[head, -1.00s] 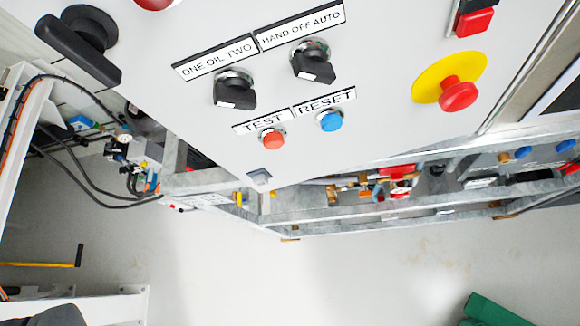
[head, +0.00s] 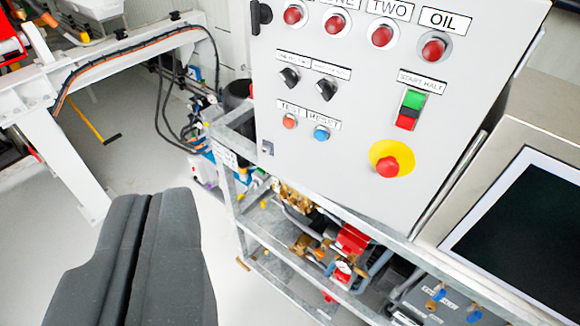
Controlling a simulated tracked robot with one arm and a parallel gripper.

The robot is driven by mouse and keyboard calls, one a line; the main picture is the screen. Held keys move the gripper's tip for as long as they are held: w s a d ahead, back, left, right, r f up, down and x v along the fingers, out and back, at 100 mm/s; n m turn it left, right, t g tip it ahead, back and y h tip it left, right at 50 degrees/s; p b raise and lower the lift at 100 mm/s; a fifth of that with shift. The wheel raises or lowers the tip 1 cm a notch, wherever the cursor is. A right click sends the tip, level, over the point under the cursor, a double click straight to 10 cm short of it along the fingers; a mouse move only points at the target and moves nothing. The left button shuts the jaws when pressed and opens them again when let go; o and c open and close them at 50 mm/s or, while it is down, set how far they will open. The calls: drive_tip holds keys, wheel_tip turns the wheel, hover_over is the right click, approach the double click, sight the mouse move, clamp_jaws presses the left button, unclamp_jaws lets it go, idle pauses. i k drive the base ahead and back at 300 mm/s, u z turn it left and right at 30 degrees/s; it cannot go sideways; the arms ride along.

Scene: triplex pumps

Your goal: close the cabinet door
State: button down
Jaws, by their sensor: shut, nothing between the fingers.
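The cabinet door (head: 345,165) is a light grey panel with red lamps, labelled switches and buttons, upper middle to right in the head view. Its black handle (head: 261,16) is at the upper left edge. The top of the door is cut off by the frame. I cannot tell how far the door stands open. My gripper (head: 158,196) is at the lower left, dark grey, its two fingers together with nothing between them. In the picture it is below and left of the door, apart from it.
A yellow and red emergency stop (head: 388,165) is on the panel. A galvanised frame (head: 290,262) with pipes and fittings is below. A dark screen (head: 520,225) in a metal housing stands at the right. A white frame (head: 65,165) with cables stands left. Pale floor lies between.

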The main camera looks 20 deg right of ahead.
sight(485, 41)
drive_tip(key=k, duration=1.2)
drive_tip(key=z, duration=0.35)
drive_tip(key=i, duration=1.85)
drive_tip(key=u, duration=0.4)
